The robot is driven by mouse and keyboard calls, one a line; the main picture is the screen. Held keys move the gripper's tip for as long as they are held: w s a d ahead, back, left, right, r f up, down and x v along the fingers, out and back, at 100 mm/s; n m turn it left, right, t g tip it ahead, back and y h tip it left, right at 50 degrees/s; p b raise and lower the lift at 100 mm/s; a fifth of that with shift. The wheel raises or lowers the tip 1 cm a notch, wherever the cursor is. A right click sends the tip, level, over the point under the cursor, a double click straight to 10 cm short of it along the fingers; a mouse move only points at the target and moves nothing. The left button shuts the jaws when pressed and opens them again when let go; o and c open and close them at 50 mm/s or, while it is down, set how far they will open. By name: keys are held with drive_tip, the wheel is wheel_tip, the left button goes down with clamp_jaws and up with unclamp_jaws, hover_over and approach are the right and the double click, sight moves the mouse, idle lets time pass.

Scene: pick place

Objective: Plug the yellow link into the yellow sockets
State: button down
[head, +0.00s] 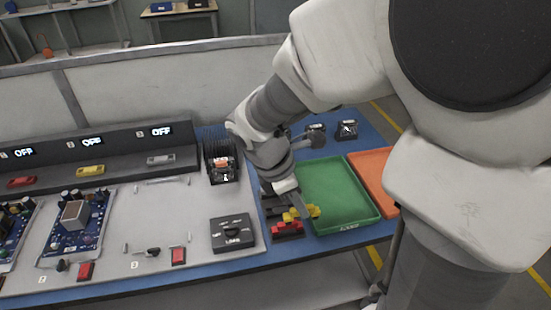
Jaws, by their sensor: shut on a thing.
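My gripper (302,212) points down over a dark rack at the left edge of the green tray. It is shut on a small yellow piece, the yellow link (313,211), which shows on both sides of the fingers. Whether the link touches the rack is too small to tell. Red pieces (287,228) sit in the rack just below and left of it. A yellow block (91,170) lies on the dark console's ledge under the middle OFF display; its socket holes, if any, cannot be made out.
The green tray (340,218) is empty, with an orange tray (372,165) beside it. A black box with a dial (233,233) and a dark finned holder (221,175) stand left of my arm. Circuit boards (76,222) lie far left. The grey panel's middle is mostly open.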

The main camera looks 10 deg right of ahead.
sight(309, 207)
drive_tip(key=shift+r+p, duration=1.7)
drive_tip(key=shift+p, duration=0.1)
drive_tip(key=shift+s, duration=0.15)
